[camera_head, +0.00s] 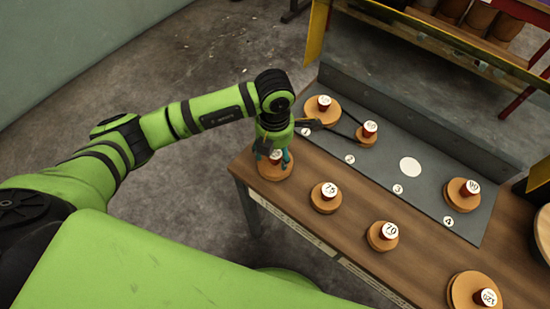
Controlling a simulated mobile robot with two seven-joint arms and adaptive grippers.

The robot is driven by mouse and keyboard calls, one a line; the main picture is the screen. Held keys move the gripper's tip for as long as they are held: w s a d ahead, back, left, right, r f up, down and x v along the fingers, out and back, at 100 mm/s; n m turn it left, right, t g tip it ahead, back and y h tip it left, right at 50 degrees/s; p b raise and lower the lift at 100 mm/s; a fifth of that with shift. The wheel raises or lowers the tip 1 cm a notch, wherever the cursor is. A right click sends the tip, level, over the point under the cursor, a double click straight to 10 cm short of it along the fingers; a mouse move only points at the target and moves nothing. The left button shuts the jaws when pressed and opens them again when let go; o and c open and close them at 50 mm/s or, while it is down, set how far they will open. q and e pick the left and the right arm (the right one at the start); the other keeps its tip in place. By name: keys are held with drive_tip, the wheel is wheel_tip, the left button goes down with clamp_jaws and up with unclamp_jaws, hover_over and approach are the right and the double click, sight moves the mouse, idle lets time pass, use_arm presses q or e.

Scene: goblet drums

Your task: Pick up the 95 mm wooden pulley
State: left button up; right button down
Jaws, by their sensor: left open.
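A round wooden pulley (276,173) with a dark red hub lies at the left corner of the wooden table. Its white label is partly hidden by my left gripper, so I cannot read the number. My left gripper (272,156) points down over this pulley, its open fingers on either side of the hub. I cannot tell whether they touch it. No label that I can read clearly shows 95. My right gripper is not in view.
Loose pulleys marked 75 (325,203), 70 (379,241) and 120 (465,288) lie along the table (350,225). The grey board (375,177) behind holds two belted pulleys (321,115), another pulley (458,195) and a white disc (410,167). An upright grey ledge (420,115) backs it.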

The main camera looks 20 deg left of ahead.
use_arm(q)
clamp_jaws()
idle(0.3)
